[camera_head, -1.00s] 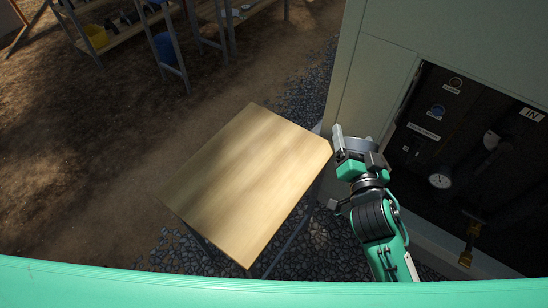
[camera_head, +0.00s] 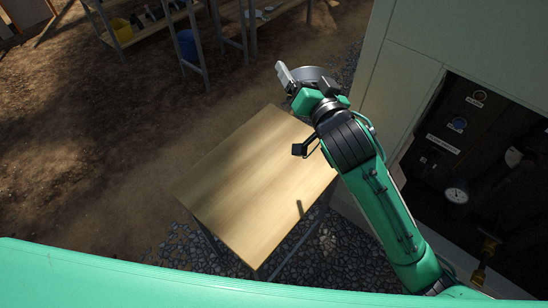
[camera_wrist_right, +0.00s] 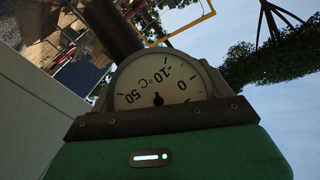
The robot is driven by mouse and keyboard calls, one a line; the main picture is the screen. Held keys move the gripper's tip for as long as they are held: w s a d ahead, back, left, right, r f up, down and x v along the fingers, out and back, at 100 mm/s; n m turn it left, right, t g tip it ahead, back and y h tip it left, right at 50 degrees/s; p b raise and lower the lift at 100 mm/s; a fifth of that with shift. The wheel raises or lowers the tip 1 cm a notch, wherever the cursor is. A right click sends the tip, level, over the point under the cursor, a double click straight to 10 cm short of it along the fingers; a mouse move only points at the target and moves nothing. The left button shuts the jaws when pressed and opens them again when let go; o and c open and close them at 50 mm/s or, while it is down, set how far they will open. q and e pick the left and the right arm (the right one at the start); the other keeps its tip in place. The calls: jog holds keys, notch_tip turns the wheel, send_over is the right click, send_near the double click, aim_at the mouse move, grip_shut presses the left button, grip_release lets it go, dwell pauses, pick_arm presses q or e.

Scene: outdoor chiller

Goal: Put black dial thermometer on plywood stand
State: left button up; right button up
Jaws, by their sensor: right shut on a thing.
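The plywood stand (camera_head: 250,195) has a pale square wooden top on grey metal legs, and its top is bare. My right gripper (camera_head: 302,78) is above and beyond the stand's far corner, shut on the dial thermometer. The thermometer (camera_head: 316,72) shows as a greyish round body between the fingers, partly hidden by the gripper. In the right wrist view its pale dial face (camera_wrist_right: 160,82) with °C markings shows upside down behind the gripper's edge. A dark cylinder touches the dial's upper left there. My left gripper is not in view.
The chiller cabinet (camera_head: 395,95) stands right of the stand, with an open dark bay holding another white-faced gauge (camera_head: 457,194) and a yellow-handled valve (camera_head: 487,247). Shelving with a blue bucket (camera_head: 187,45) stands at the back left. Bare dirt lies left of the stand.

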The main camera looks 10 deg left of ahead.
notch_tip(320, 180, down, 19)
dwell(0.4)
jog(key=shift+f, duration=0.1)
jog(key=shift+f, duration=0.2)
jog(key=o, duration=1.1)
jog(key=shift+o, duration=0.2)
jog(key=b+v, duration=0.2)
jog(key=v, duration=1)
jog(key=shift+r, duration=0.25)
